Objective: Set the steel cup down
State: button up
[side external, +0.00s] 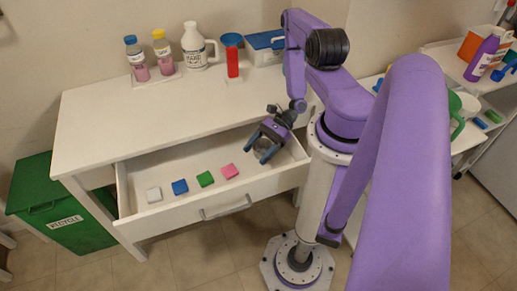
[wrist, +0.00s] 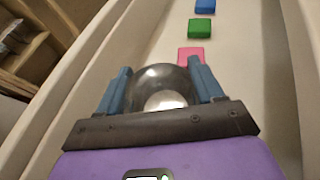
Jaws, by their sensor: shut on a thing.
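The steel cup (wrist: 160,88) is between the two blue fingers of my gripper (wrist: 160,90) in the wrist view, and the fingers are shut on it. In the side view the cup (side external: 266,145) shows as a small grey shape between the fingers of my gripper (side external: 264,149). My gripper is over the right end of the open white drawer (side external: 207,209), pointing down into it. I cannot tell whether the cup touches the drawer floor.
In the drawer, left of my gripper, lie a pink block (side external: 228,171), a green block (side external: 205,179), a blue block (side external: 180,187) and a white block (side external: 154,194). Bottles and a white jug (side external: 195,47) stand on the desk top (side external: 120,112). A green recycle bin (side external: 66,215) stands at left.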

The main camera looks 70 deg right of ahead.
jog(key=o, duration=1)
jog(key=shift+o, duration=0.2)
